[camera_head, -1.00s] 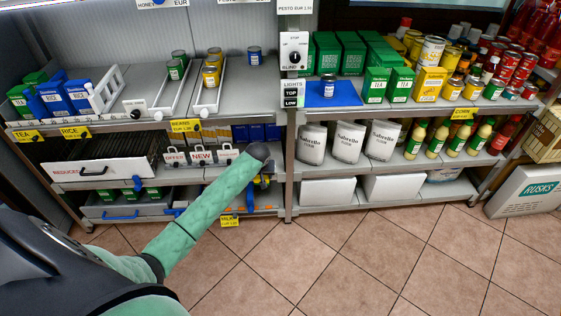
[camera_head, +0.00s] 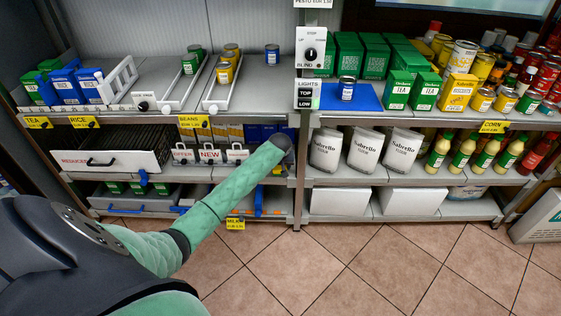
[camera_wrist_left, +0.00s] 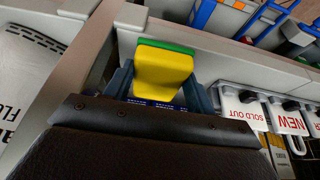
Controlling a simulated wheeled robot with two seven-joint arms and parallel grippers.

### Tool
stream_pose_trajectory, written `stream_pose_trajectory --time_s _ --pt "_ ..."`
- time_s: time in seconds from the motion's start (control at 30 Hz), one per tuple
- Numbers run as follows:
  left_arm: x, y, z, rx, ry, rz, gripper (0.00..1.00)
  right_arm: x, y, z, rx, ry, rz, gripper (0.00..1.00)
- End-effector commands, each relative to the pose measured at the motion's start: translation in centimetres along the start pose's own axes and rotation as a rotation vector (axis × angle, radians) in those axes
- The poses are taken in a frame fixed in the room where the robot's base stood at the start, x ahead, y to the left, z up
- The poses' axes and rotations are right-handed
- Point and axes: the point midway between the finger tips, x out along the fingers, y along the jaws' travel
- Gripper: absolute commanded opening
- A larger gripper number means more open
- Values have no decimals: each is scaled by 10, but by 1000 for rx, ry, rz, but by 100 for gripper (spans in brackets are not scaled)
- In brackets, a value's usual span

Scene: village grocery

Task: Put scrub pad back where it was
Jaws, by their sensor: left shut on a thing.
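The scrub pad (camera_wrist_left: 162,72), yellow with a green layer along its upper edge, shows in the left wrist view. My left gripper (camera_wrist_left: 158,86) is shut on it, with a finger at each side. A pale grey shelf edge lies behind the pad; I cannot tell whether they touch. In the head view my green left arm reaches to the middle shelf beside the upright post, and its dark wrist end hides the fingers and most of the pad. My right gripper is in neither view.
White signs, one reading NEW (camera_head: 210,155), hang left of my wrist. Flour bags (camera_head: 326,148) stand right of the post (camera_head: 299,190). A control panel (camera_head: 310,50) is on the post above. A blue mat (camera_head: 366,102) holds one can. The floor in front is clear.

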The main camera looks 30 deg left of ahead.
Motion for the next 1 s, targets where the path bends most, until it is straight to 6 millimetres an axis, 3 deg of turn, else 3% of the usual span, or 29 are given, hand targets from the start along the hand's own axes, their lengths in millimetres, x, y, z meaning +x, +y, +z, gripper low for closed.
stream_pose_trajectory --time_s 0.1,0.33,0.57,0.8,1.0 --pt "9 0 -24 -1 0 -1 37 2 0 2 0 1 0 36" --pt "20 0 -51 0 0 0 37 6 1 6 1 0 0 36" --pt "24 0 -61 0 1 0 37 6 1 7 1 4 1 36" --pt "53 0 -49 1 -2 -1 37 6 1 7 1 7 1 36" --pt "57 0 -47 1 0 0 37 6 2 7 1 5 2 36"
